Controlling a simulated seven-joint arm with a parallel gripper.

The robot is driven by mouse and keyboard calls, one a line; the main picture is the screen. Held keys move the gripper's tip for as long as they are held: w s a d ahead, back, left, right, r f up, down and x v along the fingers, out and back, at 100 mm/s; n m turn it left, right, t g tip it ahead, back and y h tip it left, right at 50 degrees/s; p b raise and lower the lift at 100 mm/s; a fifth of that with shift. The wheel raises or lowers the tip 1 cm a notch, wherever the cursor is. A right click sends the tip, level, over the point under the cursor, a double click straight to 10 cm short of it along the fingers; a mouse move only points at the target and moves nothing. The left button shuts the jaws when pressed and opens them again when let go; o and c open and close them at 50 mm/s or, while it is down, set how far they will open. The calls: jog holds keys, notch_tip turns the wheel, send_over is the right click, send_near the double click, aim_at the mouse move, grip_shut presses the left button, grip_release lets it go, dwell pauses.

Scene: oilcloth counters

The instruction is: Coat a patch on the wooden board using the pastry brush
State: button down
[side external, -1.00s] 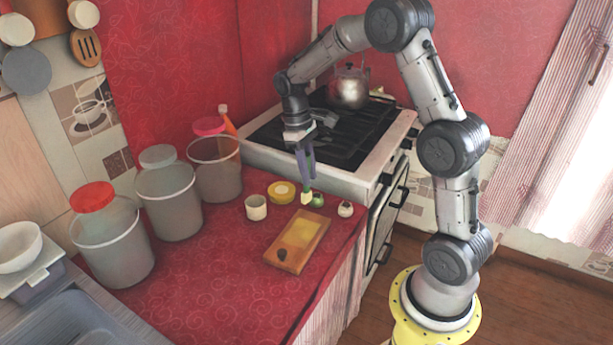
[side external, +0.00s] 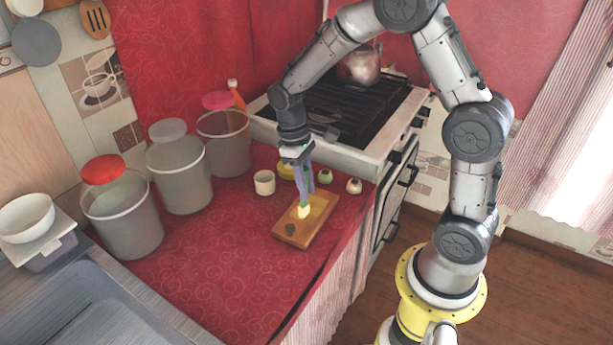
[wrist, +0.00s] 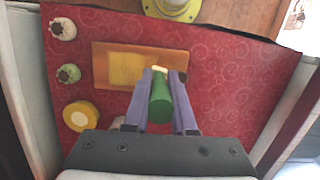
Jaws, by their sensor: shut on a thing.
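The wooden board (side external: 284,236) lies on the red oilcloth counter, with a yellow patch (side external: 318,206) on its far part. It also shows in the wrist view (wrist: 98,66), where the yellow patch (wrist: 125,70) is left of the brush. My gripper (side external: 304,192) is shut on the pastry brush, pointing down above the board. The brush's cream bristles (side external: 303,212) are at the patch's edge nearer the dark lump; I cannot tell whether they touch the wood. In the wrist view the green handle (wrist: 160,102) sits between the two fingers of my gripper (wrist: 160,78).
A dark lump (side external: 290,229) sits on the board's near end. A white cup (side external: 264,182), a yellow round lid (wrist: 80,116) and two small round pots (side external: 325,176) (side external: 354,186) stand around it. Several tall bins line the left. The stove (side external: 370,140) is behind.

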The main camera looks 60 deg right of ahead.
aim_at(307, 204)
notch_tip(307, 204, down, 3)
jog(key=shift+r, duration=0.15)
jog(key=shift+d+f, duration=0.25)
jog(key=shift+w+d, duration=0.15)
jog(key=shift+d, duration=1.6)
jog(key=shift+w+d, duration=0.1)
jog(key=shift+d, duration=1.6)
jog(key=shift+w+a, duration=0.1)
jog(key=shift+w, duration=0.6)
jog(key=shift+s+a, duration=0.15)
jog(key=shift+a, duration=1.65)
jog(key=shift+s+a, duration=0.15)
jog(key=shift+a, duration=1.6)
jog(key=shift+w+a, duration=0.15)
jog(key=shift+w, duration=0.4)
jog(key=shift+w+d, duration=0.15)
jog(key=shift+d, duration=0.15)
jog(key=shift+w+d, duration=0.15)
jog(key=shift+d, duration=3.3)
notch_tip(307, 204, up, 8)
